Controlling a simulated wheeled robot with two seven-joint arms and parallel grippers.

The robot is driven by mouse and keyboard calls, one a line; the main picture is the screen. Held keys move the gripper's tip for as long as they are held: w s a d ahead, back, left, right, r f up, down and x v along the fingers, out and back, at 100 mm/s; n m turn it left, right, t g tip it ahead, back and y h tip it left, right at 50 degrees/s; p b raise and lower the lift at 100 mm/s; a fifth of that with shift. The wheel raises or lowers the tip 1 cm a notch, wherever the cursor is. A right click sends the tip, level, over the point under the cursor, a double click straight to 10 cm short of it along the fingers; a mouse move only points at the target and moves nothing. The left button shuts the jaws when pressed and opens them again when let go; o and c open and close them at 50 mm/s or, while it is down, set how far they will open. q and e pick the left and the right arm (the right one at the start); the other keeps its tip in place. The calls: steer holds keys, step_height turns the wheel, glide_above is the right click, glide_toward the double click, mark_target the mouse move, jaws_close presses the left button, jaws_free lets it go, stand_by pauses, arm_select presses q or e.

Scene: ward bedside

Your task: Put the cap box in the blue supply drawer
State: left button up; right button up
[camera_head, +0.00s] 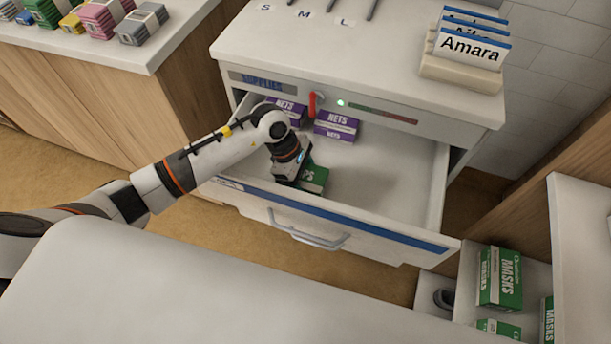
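The supply drawer (395,239), with a blue strip along its front edge, is pulled open from the white cabinet. A green box (315,180), its lettering ending in "PS", is inside the drawer near the front left. It looks like the cap box. My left gripper (291,178) points down into the drawer at the left end of this box and hides part of it. Its fingertips are hidden, so I cannot tell whether it grips the box or whether the box touches the drawer floor. My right gripper is not in view.
Two purple NETS boxes (336,126) are at the back of the drawer; its right half is bare. A red lever (315,103) is on the cabinet front. Green MASKS boxes (499,277) stand at lower right. A name-card holder (461,72) stands on the cabinet top.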

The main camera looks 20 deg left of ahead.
arm_select(q)
steer(key=shift+f, duration=0.1)
steer(key=o, duration=0.9)
steer(key=shift+o, duration=0.5)
steer(key=shift+r, duration=0.2)
steer(key=v, duration=1.2)
